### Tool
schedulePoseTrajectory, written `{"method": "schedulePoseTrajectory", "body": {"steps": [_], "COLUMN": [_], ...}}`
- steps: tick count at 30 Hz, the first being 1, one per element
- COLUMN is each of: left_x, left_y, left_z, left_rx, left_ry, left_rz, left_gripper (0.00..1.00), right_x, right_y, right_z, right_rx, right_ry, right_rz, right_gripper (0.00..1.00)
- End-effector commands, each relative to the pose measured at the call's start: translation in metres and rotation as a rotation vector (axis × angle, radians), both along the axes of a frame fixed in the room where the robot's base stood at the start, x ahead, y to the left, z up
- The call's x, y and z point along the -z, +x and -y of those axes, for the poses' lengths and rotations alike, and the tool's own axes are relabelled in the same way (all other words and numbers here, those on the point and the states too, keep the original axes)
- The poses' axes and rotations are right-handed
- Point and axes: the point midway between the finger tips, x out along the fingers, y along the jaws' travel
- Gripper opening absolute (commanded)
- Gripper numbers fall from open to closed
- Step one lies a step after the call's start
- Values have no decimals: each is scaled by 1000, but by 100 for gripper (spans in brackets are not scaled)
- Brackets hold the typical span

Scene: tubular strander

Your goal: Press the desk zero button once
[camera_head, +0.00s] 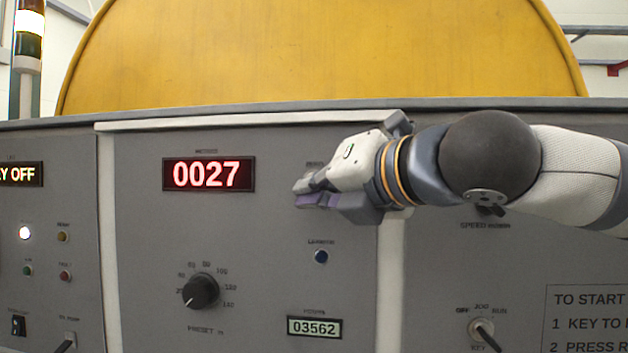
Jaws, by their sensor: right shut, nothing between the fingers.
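The grey control desk (145,270) fills the lower part of the head view. Its red display (209,174) reads 0027. My right gripper (300,193) comes in from the right and is shut, with nothing between its fingers. Its fingertips point left, just right of the display and over a spot below a small, blurred label (314,163). The zero button cannot be made out; the gripper may cover it. I cannot tell whether the fingertips touch the panel. My left gripper is out of view.
Below the gripper is a blue button (320,256) with a blurred label. A black preset knob (201,291) and a counter reading 03562 (314,327) sit lower. A key switch (484,333) is at lower right. A yellow round cover (320,55) rises behind the desk.

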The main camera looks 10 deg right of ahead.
Motion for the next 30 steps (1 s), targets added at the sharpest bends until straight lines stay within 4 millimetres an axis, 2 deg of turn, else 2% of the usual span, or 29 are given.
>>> {"method": "schedulePoseTrajectory", "body": {"steps": [30], "left_x": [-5], "left_y": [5], "left_z": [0], "left_rx": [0], "left_ry": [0], "left_rz": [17], "left_gripper": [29], "right_x": [-1], "right_y": [9], "right_z": [4], "right_rx": [0], "right_ry": [0], "right_rz": [2], "right_gripper": [0]}}
